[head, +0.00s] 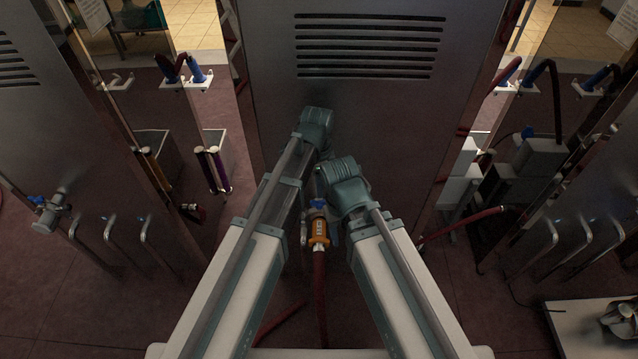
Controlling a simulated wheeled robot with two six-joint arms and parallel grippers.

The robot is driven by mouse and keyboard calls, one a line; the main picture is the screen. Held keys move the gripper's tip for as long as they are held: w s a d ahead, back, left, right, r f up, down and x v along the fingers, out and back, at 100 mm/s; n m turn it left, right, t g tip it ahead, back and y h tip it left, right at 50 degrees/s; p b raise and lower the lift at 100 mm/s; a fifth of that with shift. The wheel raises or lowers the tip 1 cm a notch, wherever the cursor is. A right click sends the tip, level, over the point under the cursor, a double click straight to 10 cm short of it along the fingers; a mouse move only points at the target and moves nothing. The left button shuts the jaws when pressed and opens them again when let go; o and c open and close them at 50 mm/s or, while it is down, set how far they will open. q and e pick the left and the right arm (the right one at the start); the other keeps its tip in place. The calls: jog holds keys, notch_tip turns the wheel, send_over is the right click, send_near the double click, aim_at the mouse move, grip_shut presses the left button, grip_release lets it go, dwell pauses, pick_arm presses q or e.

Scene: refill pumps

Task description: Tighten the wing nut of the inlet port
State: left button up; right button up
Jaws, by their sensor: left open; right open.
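An orange hose coupling (319,232) with a blue part (318,205) on top stands low on the middle cabinet, with a red hose (320,285) below it. I cannot make out the wing nut clearly. My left gripper (318,128) is the higher one, in front of the cabinet panel, above the coupling. My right gripper (343,180) is just above and right of the coupling. Both are open, but their fingertips are mostly hidden behind the wrists. I cannot tell whether either touches the coupling.
The grey middle cabinet (365,100) with vent slots stands directly ahead. At left is another panel with a blue-handled valve (52,208) and bar handles. At right are grey boxes (540,158), hoses and a low white table (590,325).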

aim_at(318, 200)
pick_arm(q)
notch_tip(318, 200, up, 7)
jog(key=p, duration=0.6)
jog(key=shift+a, duration=0.1)
jog(key=s+a+n, duration=0.5)
jog(key=a+n, duration=0.3)
jog(key=s+a+n, duration=0.6)
jog(key=a+n, duration=0.2)
jog(key=n, duration=0.1)
jog(key=s+d+m+y, duration=0.1)
jog(key=s+d+m, duration=0.3)
jog(key=d, duration=0.6)
jog(key=shift+s+d, duration=0.4)
jog(key=shift+s, duration=0.3)
